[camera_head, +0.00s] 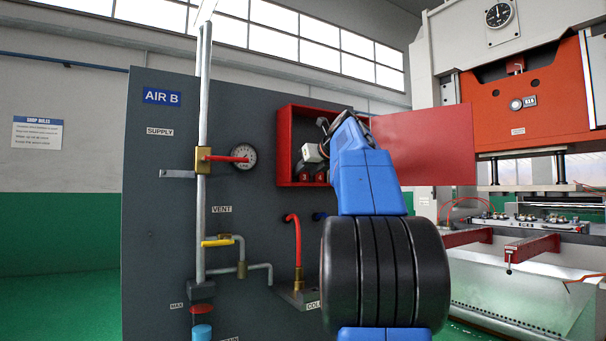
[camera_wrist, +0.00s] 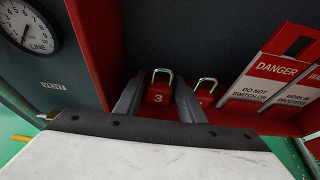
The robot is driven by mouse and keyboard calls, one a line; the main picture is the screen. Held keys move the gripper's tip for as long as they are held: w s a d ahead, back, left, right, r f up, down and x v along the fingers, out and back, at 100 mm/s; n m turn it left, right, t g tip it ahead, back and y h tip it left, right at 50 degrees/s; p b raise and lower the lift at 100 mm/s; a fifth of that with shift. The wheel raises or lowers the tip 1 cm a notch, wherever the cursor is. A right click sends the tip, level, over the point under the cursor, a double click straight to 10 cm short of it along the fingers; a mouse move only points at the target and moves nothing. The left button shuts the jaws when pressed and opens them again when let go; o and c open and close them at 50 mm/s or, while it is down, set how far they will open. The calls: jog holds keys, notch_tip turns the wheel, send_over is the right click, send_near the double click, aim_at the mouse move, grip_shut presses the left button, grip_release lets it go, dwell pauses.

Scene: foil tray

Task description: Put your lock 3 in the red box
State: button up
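Lock 3 (camera_wrist: 158,95) is a small red padlock with a white 3 and a silver shackle. In the wrist view it sits inside the red cabinet, upright, between the two dark fingers of my gripper (camera_wrist: 159,80). The fingers are apart on either side of it, with narrow gaps that suggest they do not grip it. A second red padlock (camera_wrist: 204,97) is just right of the right finger. In the head view my gripper (camera_head: 322,140) reaches into the open red cabinet (camera_head: 284,145), and my arm hides much of it.
Danger tags (camera_wrist: 270,78) hang to the right of the padlocks. The cabinet's open red door (camera_head: 430,145) stands right of my arm. A gauge (camera_head: 243,157), pipes and a red hose (camera_head: 297,240) are on the dark panel. A large press (camera_head: 530,100) stands at right.

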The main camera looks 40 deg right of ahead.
jog(key=shift+r, duration=0.1)
jog(key=shift+s+r, duration=0.15)
jog(key=shift+s, duration=0.05)
jog(key=v, duration=1.1)
jog(key=shift+s+a, duration=0.15)
jog(key=shift+s, duration=0.15)
